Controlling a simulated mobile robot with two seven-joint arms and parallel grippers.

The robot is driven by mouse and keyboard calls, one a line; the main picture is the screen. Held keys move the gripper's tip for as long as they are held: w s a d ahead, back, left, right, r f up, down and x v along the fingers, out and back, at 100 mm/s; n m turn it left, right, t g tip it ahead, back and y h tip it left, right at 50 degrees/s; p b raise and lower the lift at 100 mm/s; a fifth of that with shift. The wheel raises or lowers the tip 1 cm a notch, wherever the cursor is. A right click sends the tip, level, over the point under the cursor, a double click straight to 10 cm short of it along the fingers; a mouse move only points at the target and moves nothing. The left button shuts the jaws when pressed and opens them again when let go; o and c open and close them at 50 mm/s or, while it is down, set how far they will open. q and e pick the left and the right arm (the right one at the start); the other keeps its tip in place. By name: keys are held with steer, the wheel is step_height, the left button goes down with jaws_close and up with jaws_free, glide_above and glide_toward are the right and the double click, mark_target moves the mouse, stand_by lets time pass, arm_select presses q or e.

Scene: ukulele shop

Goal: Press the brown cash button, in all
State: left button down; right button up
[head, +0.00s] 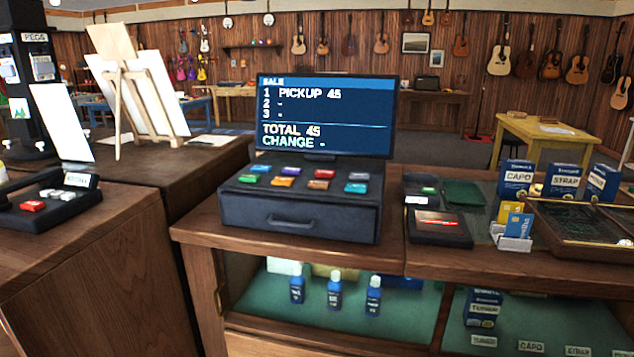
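The cash register (298,222) stands on the wooden counter in the middle of the head view. Its sloped top holds two rows of small coloured buttons. Any labels are too small to read. The register's screen (325,115) reads SALE, PICKUP 45, TOTAL 45, and a CHANGE line with a dash. The drawer front (290,220) is shut. Neither of my grippers is in view, and nothing covers the buttons.
A card terminal (438,226) and a holder with cards (515,232) stand right of the register. A dark device with red and white buttons (50,205) is at the left. The counter's front edge (290,250) runs below the register.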

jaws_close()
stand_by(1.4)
